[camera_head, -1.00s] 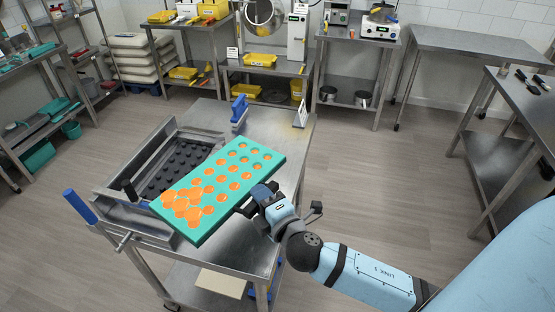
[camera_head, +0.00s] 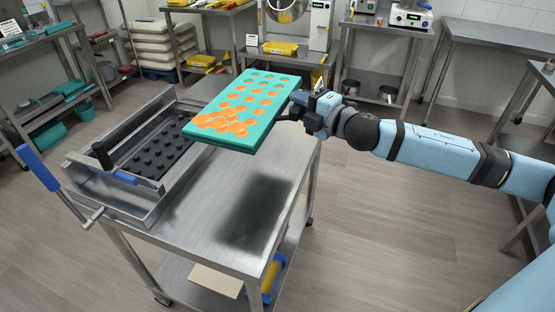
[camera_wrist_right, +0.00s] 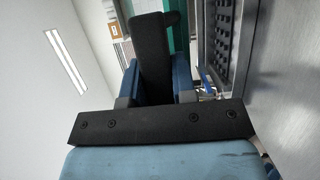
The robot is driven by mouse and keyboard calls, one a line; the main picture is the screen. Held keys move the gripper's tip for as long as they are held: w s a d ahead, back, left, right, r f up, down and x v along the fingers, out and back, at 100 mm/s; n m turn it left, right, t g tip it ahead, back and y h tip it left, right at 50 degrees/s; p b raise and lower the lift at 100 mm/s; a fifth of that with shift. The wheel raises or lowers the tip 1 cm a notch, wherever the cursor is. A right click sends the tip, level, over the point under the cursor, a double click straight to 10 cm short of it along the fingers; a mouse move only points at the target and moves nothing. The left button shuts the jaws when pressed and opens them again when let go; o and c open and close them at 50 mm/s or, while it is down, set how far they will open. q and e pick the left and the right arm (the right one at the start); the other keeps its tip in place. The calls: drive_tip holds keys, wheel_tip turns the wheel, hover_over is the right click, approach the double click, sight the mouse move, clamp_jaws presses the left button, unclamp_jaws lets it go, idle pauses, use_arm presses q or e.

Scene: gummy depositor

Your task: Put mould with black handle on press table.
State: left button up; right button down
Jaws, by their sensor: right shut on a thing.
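A teal mould (camera_head: 273,112) with orange-filled round cavities is held above a steel table (camera_head: 190,226), near its right side. Its shadow falls on the bare tabletop in front of it. My right gripper (camera_head: 299,110) is at the mould's right edge. In the right wrist view its blue fingers (camera_wrist_right: 155,84) are closed on a black handle (camera_wrist_right: 152,48), and a teal strip of the mould (camera_wrist_right: 179,28) shows behind. A steel press (camera_head: 134,202) with a black studded plate (camera_head: 155,158) stands on the table's left. My left gripper is not in view.
A blue-handled lever (camera_head: 38,167) sticks out at the press's front left. The tabletop right of the press is clear in front. Shelves with yellow bins (camera_head: 280,48) stand behind, and a bare steel table (camera_head: 500,33) is at the back right.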

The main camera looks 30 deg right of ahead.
drive_tip(key=b, duration=0.4)
hover_over(296, 176)
wheel_tip(296, 176, down, 15)
drive_tip(key=shift+r, duration=0.1)
drive_tip(key=shift+f, duration=0.5)
wheel_tip(296, 176, down, 4)
drive_tip(key=shift+r+b, duration=0.25)
drive_tip(key=shift+b, duration=0.2)
drive_tip(key=shift+f, duration=0.3)
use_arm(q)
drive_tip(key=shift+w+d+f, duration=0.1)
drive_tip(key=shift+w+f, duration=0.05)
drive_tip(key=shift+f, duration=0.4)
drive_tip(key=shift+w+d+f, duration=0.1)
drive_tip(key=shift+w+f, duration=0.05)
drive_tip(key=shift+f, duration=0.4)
use_arm(e)
drive_tip(key=shift+f, duration=0.1)
drive_tip(key=c, duration=1.2)
unclamp_jaws()
